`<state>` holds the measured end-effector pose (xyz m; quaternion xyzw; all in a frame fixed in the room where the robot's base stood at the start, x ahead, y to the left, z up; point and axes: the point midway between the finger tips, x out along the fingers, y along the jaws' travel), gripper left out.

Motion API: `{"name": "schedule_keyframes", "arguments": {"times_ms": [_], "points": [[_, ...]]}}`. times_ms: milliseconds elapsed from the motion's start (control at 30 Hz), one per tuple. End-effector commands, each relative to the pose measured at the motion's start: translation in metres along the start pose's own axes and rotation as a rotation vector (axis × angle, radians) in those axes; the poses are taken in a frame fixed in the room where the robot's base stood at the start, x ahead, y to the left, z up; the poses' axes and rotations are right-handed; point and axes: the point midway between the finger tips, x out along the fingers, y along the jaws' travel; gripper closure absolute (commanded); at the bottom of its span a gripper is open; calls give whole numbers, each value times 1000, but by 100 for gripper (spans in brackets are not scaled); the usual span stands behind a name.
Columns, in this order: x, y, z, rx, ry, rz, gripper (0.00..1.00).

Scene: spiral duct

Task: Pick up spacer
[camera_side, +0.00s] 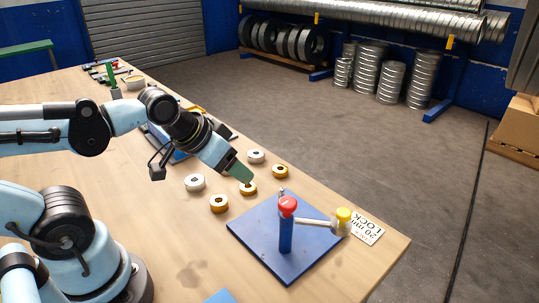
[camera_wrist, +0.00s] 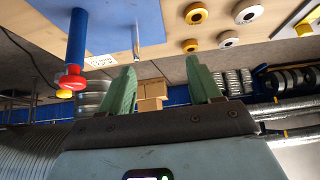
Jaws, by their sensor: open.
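Several ring-shaped spacers lie flat on the table, some white, some orange-yellow; I cannot tell which is meant. In the side view they include a white ring (camera_side: 195,182), an orange ring (camera_side: 219,203), another orange ring (camera_side: 280,171) and a white one (camera_side: 256,156). My gripper (camera_side: 241,173) has green fingers and is above an orange ring (camera_side: 248,189), partly covering the group. In the wrist view my gripper (camera_wrist: 161,65) is open with nothing between the fingers. Yellow rings (camera_wrist: 190,45) and white rings (camera_wrist: 229,39) show beyond the fingertips, near the top.
A blue plate (camera_side: 272,256) carries a blue post with a red knob (camera_side: 288,204) and a side arm with a yellow knob (camera_side: 343,214), right of the rings. A printed card (camera_side: 367,229) lies beside it. Tools (camera_side: 103,70) lie at the far table end.

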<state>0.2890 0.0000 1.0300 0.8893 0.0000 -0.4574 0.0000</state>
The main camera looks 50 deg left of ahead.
Motion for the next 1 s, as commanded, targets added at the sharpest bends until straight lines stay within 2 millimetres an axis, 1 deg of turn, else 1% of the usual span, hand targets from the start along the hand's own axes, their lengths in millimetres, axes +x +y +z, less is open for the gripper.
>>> {"name": "schedule_keyframes", "arguments": {"times_ms": [267,367,467,667,867,1000], "points": [[0,0,-1,1,-1,0,37],[-1,-2,-7,10,-15,-2,37],[-1,-5,-21,33,-47,-5,37],[7,-17,-62,108,-148,-2,37],[27,-31,-98,182,-249,19,37],[48,-44,-118,235,-320,42,37]]}}
